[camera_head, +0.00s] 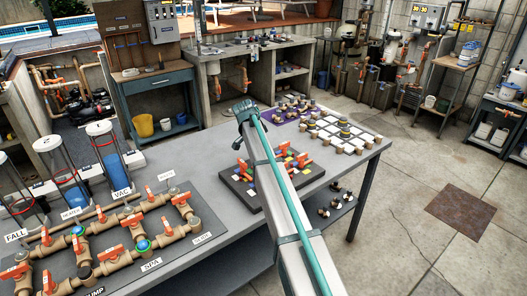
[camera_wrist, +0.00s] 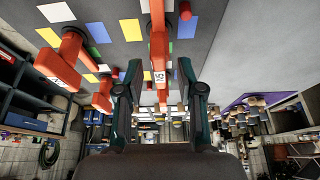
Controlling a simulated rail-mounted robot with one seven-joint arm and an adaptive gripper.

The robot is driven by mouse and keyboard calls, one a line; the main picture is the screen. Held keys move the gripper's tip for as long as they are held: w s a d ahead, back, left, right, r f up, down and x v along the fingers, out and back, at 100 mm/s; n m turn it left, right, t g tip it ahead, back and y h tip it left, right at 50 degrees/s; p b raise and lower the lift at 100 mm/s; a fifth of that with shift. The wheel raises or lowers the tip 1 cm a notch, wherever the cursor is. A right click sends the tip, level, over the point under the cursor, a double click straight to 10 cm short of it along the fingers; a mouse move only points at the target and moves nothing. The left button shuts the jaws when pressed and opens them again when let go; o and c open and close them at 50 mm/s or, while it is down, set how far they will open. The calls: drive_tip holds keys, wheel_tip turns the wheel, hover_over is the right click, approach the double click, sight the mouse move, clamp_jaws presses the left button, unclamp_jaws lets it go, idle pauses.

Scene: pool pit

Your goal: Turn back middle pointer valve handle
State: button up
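A dark board (camera_head: 238,192) with coloured squares and several red-orange pointer valve handles (camera_head: 303,161) lies on the grey table. My arm crosses in front of it and hides its middle in the head view. The wrist view looks upside down, with the board (camera_wrist: 215,22) at the top. My gripper (camera_wrist: 161,92) is open there, one dark finger on each side of a red handle (camera_wrist: 159,45) with a white label. Contact with the fingers cannot be told. Another red handle (camera_wrist: 68,62) is at left and a further one (camera_wrist: 103,97) sits beside the left finger. My fingertips are hidden in the head view.
On the same table, a pipe manifold (camera_head: 110,245) with orange handles stands at left. A purple mat (camera_head: 290,113) with small fittings and a set of white blocks (camera_head: 345,135) are behind and right of the board. Bare table lies between the manifold and the board.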

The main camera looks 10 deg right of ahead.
drive_tip(key=v, duration=1.2)
drive_tip(key=shift+d, duration=0.1)
